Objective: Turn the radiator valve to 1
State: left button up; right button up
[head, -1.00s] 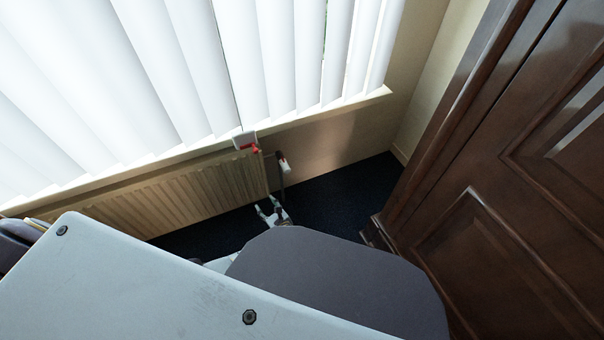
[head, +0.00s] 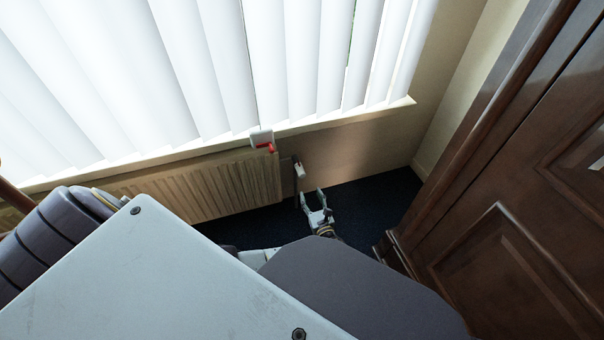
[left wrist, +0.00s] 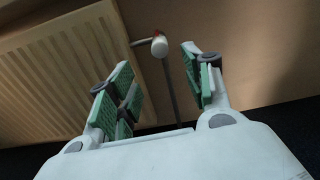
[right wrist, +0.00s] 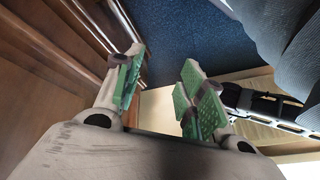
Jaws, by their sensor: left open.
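The radiator valve (head: 299,170) is a small white knob at the right end of the radiator (head: 200,187), above a dark vertical pipe. In the left wrist view the white valve knob (left wrist: 159,46) shows between and beyond the fingertips, with a touch of red behind it. Its number marks are too small to read. My left gripper (head: 312,198) is open and empty, just below and right of the valve in the head view, apart from it. My right gripper (right wrist: 165,58) is open and empty, away from the valve.
A white object with a red part (head: 263,140) sits at the sill above the radiator's right end. White blinds (head: 200,75) cover the window. A dark wooden cabinet (head: 490,230) stands at right. Dark blue floor (head: 375,195) is clear between wall and cabinet.

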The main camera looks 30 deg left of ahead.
aim_at(301, 172)
pick_arm(q)
jog(key=shift+b+x, duration=2.05)
jog(key=shift+x, duration=4.85)
pick_arm(e)
notch_tip(301, 172, down, 8)
jog(key=a+t+y, duration=0.1)
jog(key=a, duration=0.1)
jog(key=shift+w+f+m+t, duration=0.2)
jog(key=shift+w+m+t, duration=0.1)
jog(key=shift+m, duration=0.1)
pick_arm(q)
jog(key=c, duration=1.1)
jog(key=shift+o, duration=0.2)
pick_arm(e)
jog(key=shift+d, duration=0.1)
jog(key=shift+s, duration=0.1)
